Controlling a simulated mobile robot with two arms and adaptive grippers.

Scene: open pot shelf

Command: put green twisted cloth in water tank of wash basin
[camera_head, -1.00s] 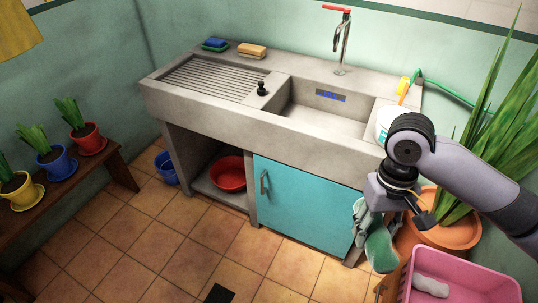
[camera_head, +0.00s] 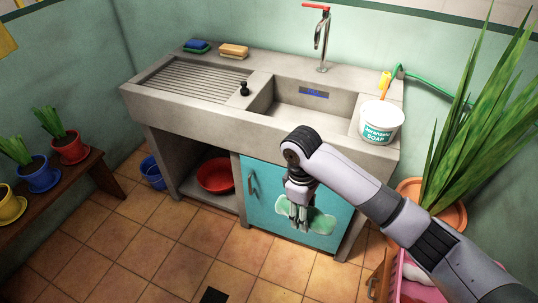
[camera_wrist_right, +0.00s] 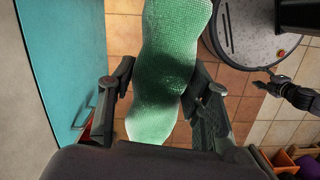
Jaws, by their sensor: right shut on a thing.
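The green twisted cloth (camera_head: 310,220) hangs in front of the turquoise cabinet door. My right gripper (camera_head: 300,212) is shut on it, below the level of the basin top. In the right wrist view the cloth (camera_wrist_right: 165,75) lies between the two fingers of the right gripper (camera_wrist_right: 163,100). The wash basin (camera_head: 190,110) stands against the wall, and its water tank (camera_head: 310,119) is the recessed part on the right, under the tap. The tank floor that shows is empty. My left gripper is not in the head view.
A white soap bucket (camera_head: 381,122) stands on the basin's right end. A black plug (camera_head: 244,89) sits left of the tank. The tap (camera_head: 323,40) rises behind it. A potted plant (camera_head: 480,130) and a pink crate (camera_head: 412,290) are at the right.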

